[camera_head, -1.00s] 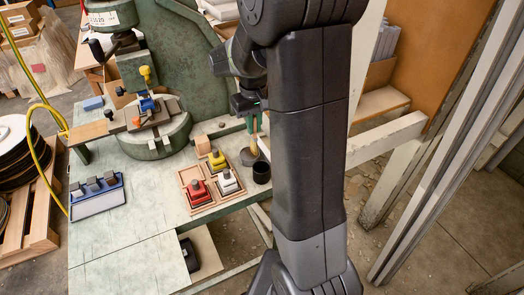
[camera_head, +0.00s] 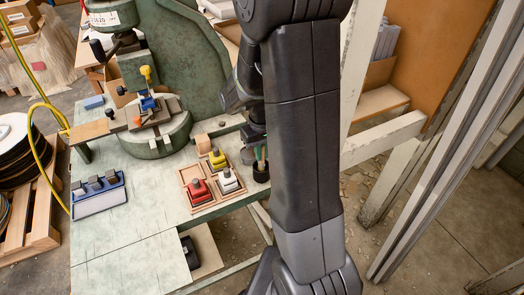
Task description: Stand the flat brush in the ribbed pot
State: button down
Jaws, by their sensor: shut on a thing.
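The ribbed pot (camera_head: 261,174) is small and dark and stands at the right edge of the green bench. My gripper (camera_head: 259,143) is just above it, partly hidden by my own arm. It is shut on the flat brush (camera_head: 264,156), a thin upright shape with green and brown parts. The brush's lower end is at or inside the pot's mouth. I cannot tell whether it touches the bottom.
Wooden trays (camera_head: 196,190) with red, yellow and white pieces lie left of the pot. A wooden block (camera_head: 202,144) and a round grey piece (camera_head: 247,156) are nearby. The green press (camera_head: 180,50) stands behind.

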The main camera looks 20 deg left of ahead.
jog(key=shift+f, duration=0.15)
jog(key=c, duration=1.5)
grip_release()
notch_tip(320, 180, up, 8)
jog(key=shift+f, duration=0.1)
